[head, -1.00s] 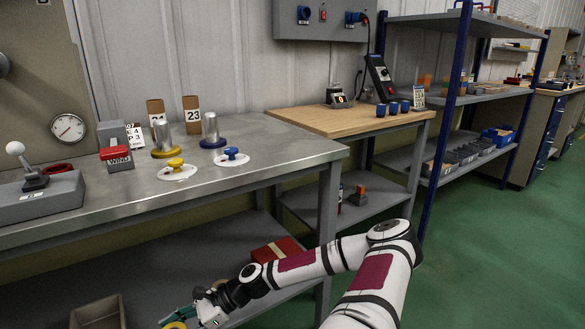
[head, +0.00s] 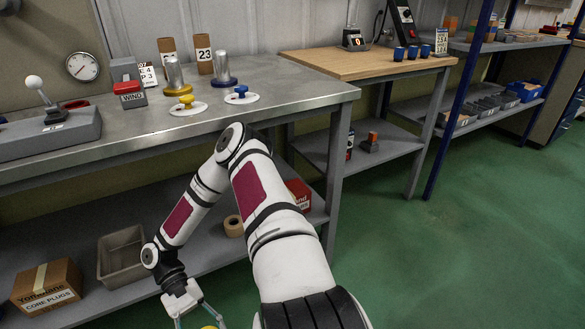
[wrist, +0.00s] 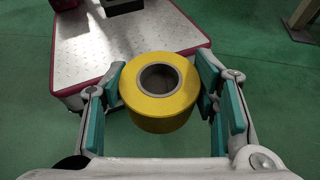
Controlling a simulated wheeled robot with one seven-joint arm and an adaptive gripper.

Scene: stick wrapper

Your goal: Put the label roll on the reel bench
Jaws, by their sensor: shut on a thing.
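My gripper (wrist: 160,92) is shut on a yellow roll (wrist: 158,97) with a grey hollow core, held between its teal finger pads in the wrist view. The roll's core opening faces the wrist camera. In the head view my gripper (head: 200,318) hangs low at the bottom edge, in front of the bench and below its top. Only a sliver of the yellow roll (head: 209,327) shows there. The grey metal bench (head: 290,92) carries two upright metal cylinders, one on a yellow base (head: 176,76) and one on a blue base (head: 222,70).
Two white discs with yellow (head: 187,104) and blue (head: 241,94) knobs lie near the bench front. A lever box (head: 50,133) and red-fronted WIND box (head: 130,93) stand left. The lower shelf holds a tan roll (head: 233,226), bin (head: 122,255) and carton (head: 47,287). Green floor is clear right.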

